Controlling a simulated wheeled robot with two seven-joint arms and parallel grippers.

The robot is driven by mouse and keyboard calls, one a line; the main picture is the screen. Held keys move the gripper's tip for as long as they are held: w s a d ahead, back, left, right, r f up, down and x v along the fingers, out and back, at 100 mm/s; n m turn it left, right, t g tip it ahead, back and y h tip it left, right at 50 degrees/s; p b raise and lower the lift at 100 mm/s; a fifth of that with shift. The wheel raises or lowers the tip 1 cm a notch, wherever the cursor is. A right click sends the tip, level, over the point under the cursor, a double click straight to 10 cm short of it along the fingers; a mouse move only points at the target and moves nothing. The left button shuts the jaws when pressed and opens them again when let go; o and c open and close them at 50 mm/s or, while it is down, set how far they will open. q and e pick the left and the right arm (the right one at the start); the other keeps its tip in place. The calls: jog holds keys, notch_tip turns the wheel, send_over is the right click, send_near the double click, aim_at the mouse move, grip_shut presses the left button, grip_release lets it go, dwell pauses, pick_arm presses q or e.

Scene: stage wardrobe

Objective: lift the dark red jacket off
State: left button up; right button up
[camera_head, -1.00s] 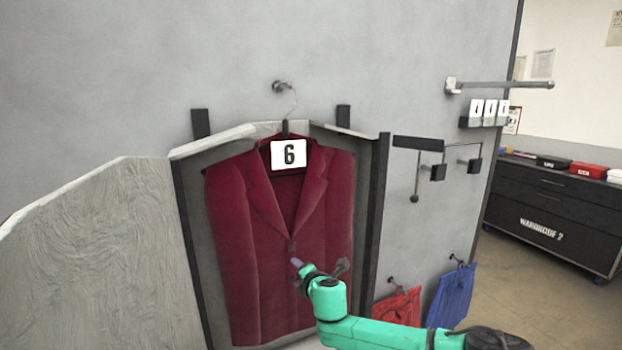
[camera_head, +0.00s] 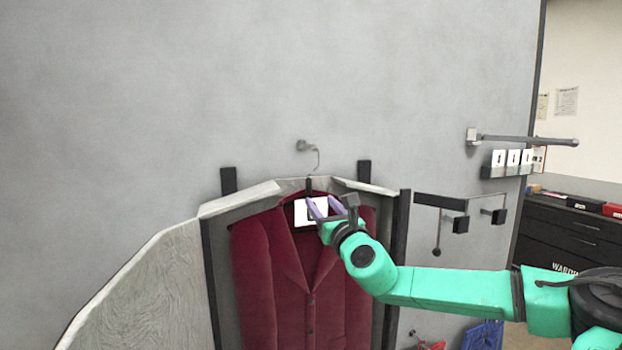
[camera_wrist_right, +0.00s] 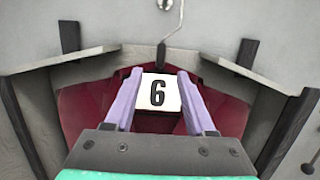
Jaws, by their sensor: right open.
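The dark red jacket (camera_head: 275,280) hangs inside a shallow grey wooden case on the wall. Its hanger hook (camera_head: 317,158) goes up to a metal wall peg (camera_head: 305,146). A white number card (camera_head: 303,214) sits at the jacket's collar; it reads 6 in the right wrist view (camera_wrist_right: 157,93). My right gripper (camera_head: 328,206) is open in front of the collar. In the right wrist view its two purple fingers (camera_wrist_right: 159,92) stand on either side of the card. I cannot tell whether they touch it. My left gripper is not in view.
An open pale door panel (camera_head: 150,295) stands left of the case. Right of it are small hooks (camera_head: 460,224), a rail (camera_head: 525,139) and white number tags (camera_head: 513,158). Red and blue cloths (camera_head: 484,335) hang low. The wall above is clear.

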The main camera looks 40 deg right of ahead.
aim_at(310, 188)
jog(key=p+x, duration=0.1)
jog(key=x, duration=0.2)
jog(key=shift+w+d, duration=0.25)
jog(key=shift+w, duration=0.05)
jog(key=b, duration=0.1)
jog(key=w+b, duration=0.1)
jog(key=b, duration=0.1)
jog(key=shift+w+d+f+b, duration=0.3)
jog(key=shift+w, duration=0.1)
jog(key=b+x, duration=0.2)
jog(key=x, duration=0.1)
jog(key=shift+w+r, duration=0.2)
jog(key=shift+r, duration=0.15)
jog(key=shift+w+d+r, duration=0.1)
jog(key=shift+w, duration=0.2)
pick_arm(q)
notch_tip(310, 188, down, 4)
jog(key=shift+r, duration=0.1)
pick_arm(e)
jog(key=shift+w+r, duration=0.15)
jog(key=shift+r, duration=0.1)
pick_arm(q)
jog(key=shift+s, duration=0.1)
pick_arm(e)
grip_shut()
jog(key=shift+f, duration=0.1)
